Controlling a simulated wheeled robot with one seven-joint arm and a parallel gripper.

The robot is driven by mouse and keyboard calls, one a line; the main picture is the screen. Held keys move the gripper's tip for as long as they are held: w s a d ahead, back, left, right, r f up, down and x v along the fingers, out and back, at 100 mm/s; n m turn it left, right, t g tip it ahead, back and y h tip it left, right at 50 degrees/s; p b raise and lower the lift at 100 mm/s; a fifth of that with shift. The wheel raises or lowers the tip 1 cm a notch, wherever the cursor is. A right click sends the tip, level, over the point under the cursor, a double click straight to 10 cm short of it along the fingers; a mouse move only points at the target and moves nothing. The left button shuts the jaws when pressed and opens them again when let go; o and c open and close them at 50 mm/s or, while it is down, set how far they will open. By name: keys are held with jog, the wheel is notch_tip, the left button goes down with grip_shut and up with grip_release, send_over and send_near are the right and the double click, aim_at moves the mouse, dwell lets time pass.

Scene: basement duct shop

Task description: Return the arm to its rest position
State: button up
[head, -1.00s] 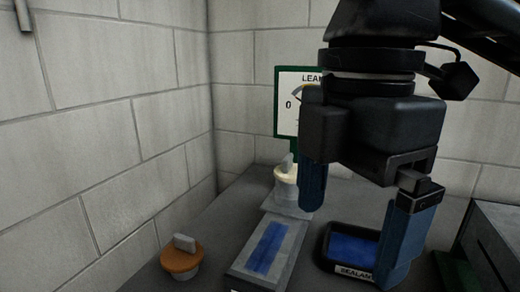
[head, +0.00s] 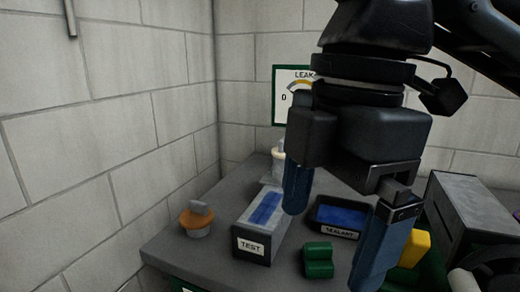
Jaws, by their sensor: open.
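My gripper (head: 330,238) hangs from my arm at the right of the head view, its two blue fingers spread apart with nothing between them. It is in front of the grey table (head: 170,250) and hides part of it. Beyond it are a grey box labelled TEST (head: 254,246) with a blue strip on top, and a dark tray (head: 330,232) with a blue inside and a partly readable label.
An orange-lidded piece (head: 196,222) stands at the table's left. A pale-topped container (head: 278,160) is at the back, near a gauge sign (head: 287,98). Green blocks (head: 318,262), a yellow block (head: 415,248) and a grey case (head: 475,215) are on the right. Block walls enclose the corner.

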jog(key=w+a+r+m+t+y, duration=0.1)
jog(key=a+m+y, duration=0.3)
jog(key=a+y, duration=0.95)
jog(key=w+d+f+m+t, duration=0.45)
jog(key=f+m+t, duration=0.25)
jog(key=m+t, duration=0.6)
jog(key=s+d+f+m+t+h, duration=0.1)
jog(key=s+d+f+m+h, duration=0.35)
jog(key=d+f, duration=0.3)
jog(key=s+d+f+m+t+h, duration=0.2)
jog(key=s+d+f+m+h, duration=0.3)
jog(key=f, duration=0.4)
jog(key=s+d+f+n+g+h, duration=0.1)
jog(key=s+d+n+h, duration=0.1)
jog(key=s+d, duration=0.4)
jog(key=s+d+f+n+g+h, duration=0.1)
jog(key=s+d, duration=0.5)
jog(key=s, duration=1)
jog(key=shift+s+f+n+h, duration=0.2)
jog(key=shift+f+n+h, duration=0.3)
jog(key=shift+h, duration=0.5)
